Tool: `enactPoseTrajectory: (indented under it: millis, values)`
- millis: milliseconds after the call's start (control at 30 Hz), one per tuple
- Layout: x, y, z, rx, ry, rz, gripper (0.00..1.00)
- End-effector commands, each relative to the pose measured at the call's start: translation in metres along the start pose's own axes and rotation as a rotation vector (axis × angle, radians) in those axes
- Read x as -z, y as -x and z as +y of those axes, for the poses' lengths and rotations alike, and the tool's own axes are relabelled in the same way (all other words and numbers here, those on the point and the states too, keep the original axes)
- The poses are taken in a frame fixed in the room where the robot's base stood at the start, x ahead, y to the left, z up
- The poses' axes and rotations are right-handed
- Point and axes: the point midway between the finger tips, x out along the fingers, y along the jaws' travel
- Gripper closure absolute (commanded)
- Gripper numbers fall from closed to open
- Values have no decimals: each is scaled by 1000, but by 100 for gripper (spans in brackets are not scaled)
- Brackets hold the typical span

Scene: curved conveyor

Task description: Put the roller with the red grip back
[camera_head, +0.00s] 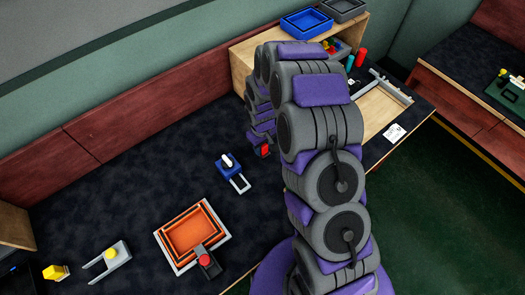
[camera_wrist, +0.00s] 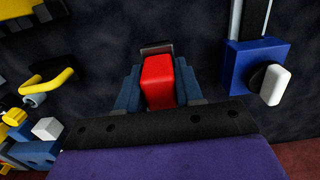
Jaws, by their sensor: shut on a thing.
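In the wrist view the roller's red grip (camera_wrist: 158,82) is between the two blue fingers of my gripper (camera_wrist: 158,90), which is shut on it. A grey piece (camera_wrist: 156,46) shows at the far end of the grip. The rest of the roller is hidden or too unclear to tell. In the head view my gripper (camera_head: 262,144) is low over the dark worktop, left of my arm, with a bit of red at its tip. I cannot tell whether the roller touches the surface.
A blue block with a white knob (camera_head: 229,164) is close by; it also shows in the wrist view (camera_wrist: 255,68). An orange tray (camera_head: 181,243) lies at the front. A wooden shelf (camera_head: 239,62) stands behind. Yellow and blue parts (camera_wrist: 42,82) lie left in the wrist view.

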Motion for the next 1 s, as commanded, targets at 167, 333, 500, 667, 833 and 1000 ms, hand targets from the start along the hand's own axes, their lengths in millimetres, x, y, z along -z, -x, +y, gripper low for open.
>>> enactPoseTrajectory:
  millis: [167, 333, 500, 667, 833, 1000]
  values:
    - [1, -24, 1, 1, 1, -4, 100]
    - [2, -37, 1, 1, 0, -2, 100]
    - [1, -36, 2, 2, 0, 0, 100]
    - [2, -37, 2, 1, 0, 0, 57]
    - [2, -37, 1, 1, 0, -1, 41]
    - [2, -37, 1, 0, 0, -1, 38]
